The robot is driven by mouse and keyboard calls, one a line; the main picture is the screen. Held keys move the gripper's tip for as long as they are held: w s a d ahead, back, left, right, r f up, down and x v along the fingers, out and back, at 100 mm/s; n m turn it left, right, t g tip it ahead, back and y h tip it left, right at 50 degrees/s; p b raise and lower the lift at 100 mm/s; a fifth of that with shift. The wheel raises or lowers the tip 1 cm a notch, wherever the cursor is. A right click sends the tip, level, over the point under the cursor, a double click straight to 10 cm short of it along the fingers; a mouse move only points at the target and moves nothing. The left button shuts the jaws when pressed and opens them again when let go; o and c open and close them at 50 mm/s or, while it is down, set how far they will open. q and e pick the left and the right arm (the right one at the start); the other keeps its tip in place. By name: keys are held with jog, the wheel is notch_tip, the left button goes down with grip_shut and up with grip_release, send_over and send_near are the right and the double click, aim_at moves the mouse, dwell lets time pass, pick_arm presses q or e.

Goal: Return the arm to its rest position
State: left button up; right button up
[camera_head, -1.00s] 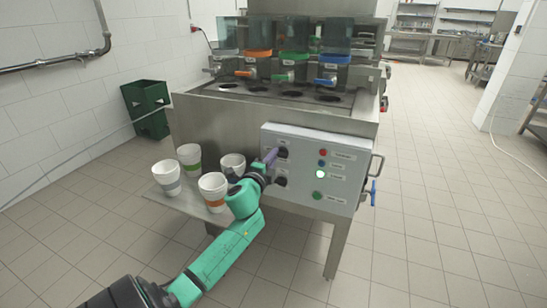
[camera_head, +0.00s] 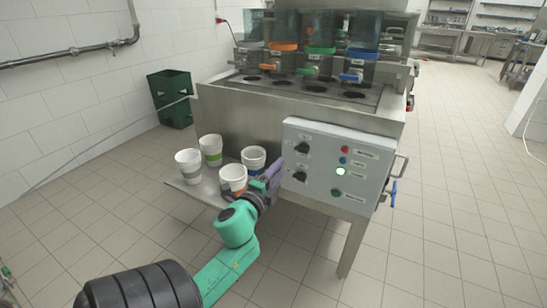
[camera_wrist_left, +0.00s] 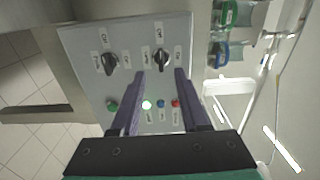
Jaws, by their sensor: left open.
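My left arm comes in from the lower left in the head view. Its gripper (camera_head: 274,172) is beside the left edge of the grey control panel (camera_head: 330,165), with purple fingers. In the left wrist view the two fingers (camera_wrist_left: 158,95) are apart with nothing between them. Beyond them the panel shows two black knobs, the upper knob (camera_head: 303,148) and the lower knob (camera_head: 300,176), and small round buttons. One lamp (camera_head: 340,171) glows white-green. My right gripper does not show.
Several white cups with coloured bands, one grey-banded (camera_head: 188,163), stand on a side shelf (camera_head: 195,193) close to my arm. The metal filler machine (camera_head: 310,95) stands behind the panel. The floor to the right is clear.

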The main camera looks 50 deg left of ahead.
pick_arm(q)
jog(key=v, duration=0.3)
jog(key=shift+s, duration=0.1)
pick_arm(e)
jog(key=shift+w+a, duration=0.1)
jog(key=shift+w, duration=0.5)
